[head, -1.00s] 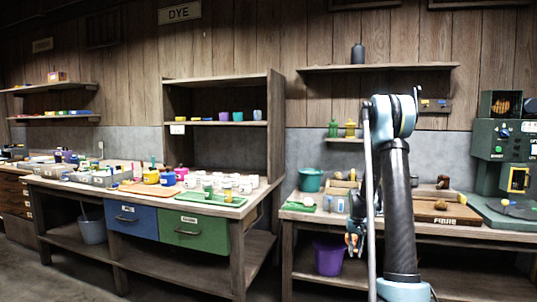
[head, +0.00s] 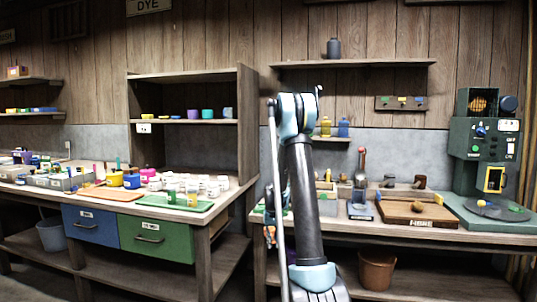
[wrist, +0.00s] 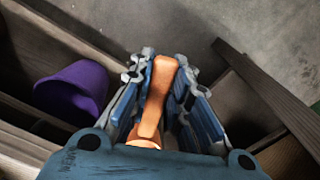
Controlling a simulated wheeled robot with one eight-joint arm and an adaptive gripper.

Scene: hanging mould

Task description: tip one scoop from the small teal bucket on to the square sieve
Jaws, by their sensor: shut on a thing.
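My gripper (head: 270,236) hangs low by the front of the right bench, partly behind my arm in the head view. In the wrist view my gripper (wrist: 160,95) is shut on an orange tool (wrist: 158,88) with a long, smooth handle. It may be the scoop; its lower end is cut off by the gripper body, so no bowl or load shows. The small teal bucket is not visible now; my arm covers that part of the bench. I cannot make out the square sieve in either view.
A purple bucket (wrist: 72,92) is left of the gripper in the wrist view. A brown bucket (head: 377,270) stands under the right bench. On the bench are a brown board (head: 415,214) and a green machine (head: 487,145). Open floor lies between the benches.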

